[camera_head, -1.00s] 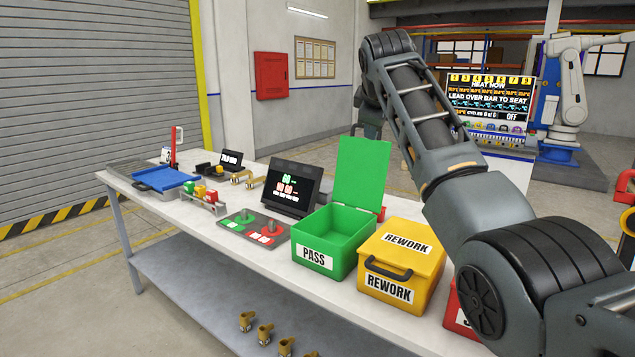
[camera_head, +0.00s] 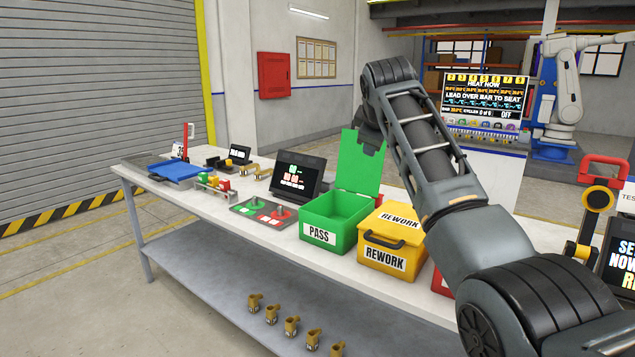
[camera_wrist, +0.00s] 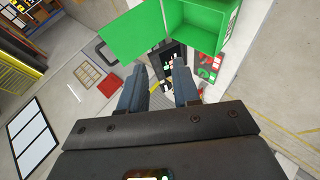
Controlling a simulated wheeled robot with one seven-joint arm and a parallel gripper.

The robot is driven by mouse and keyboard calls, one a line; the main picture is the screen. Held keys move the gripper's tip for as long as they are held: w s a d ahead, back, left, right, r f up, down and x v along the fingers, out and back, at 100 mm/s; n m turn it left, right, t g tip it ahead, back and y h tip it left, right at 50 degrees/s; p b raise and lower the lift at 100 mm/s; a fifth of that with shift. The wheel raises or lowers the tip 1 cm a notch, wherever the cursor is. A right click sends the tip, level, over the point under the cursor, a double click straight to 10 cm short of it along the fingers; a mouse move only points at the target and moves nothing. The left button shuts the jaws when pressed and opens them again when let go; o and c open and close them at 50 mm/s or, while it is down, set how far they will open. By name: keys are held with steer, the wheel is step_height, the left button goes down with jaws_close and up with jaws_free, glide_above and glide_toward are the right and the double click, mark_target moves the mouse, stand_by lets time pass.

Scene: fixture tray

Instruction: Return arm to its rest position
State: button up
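My arm (camera_head: 432,160) reaches up and away across the right half of the head view, its far joint raised above the bench behind the green PASS bin (camera_head: 335,236). In the wrist view my gripper (camera_wrist: 159,78) has its two fingers apart, with nothing held between them. The floor and bench items show past the fingertips. The PASS bin's open lid (camera_head: 360,165) stands upright close to the far end of my arm. The lid also shows in the wrist view (camera_wrist: 140,32), near the fingers. The gripper itself is mostly hidden in the head view.
A yellow REWORK bin (camera_head: 373,262) stands right of the PASS bin, with my arm beside it. A dark display (camera_head: 293,180), a blue tray (camera_head: 178,172) and a red-handled device (camera_head: 603,170) are around. Several brass fittings (camera_head: 291,326) sit on the lower shelf.

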steer(key=s+f+m+y, duration=0.1)
steer(key=s+f, duration=0.4)
steer(key=f, duration=0.8)
steer(key=s+f+m, duration=0.1)
steer(key=s+f, duration=0.4)
steer(key=f, duration=0.9)
steer(key=s+d+f+m+t, duration=0.1)
steer(key=s+d+f+m, duration=0.1)
steer(key=s+f, duration=0.6)
steer(key=s+d+f+m+t, duration=0.1)
steer(key=s+f, duration=0.4)
steer(key=s, duration=0.6)
steer(key=s+d+m+t, duration=0.1)
steer(key=s+d+m, duration=0.1)
steer(key=s, duration=1.1)
steer(key=s+d+m, duration=0.2)
steer(key=s, duration=1)
steer(key=s+d+r+m+t, duration=0.1)
steer(key=s+d+r+m, duration=0.1)
steer(key=s+r, duration=1.3)
steer(key=s+m, duration=0.1)
steer(key=s, duration=0.2)
steer(key=shift+r+t, duration=0.25)
steer(key=shift+t, duration=0.05)
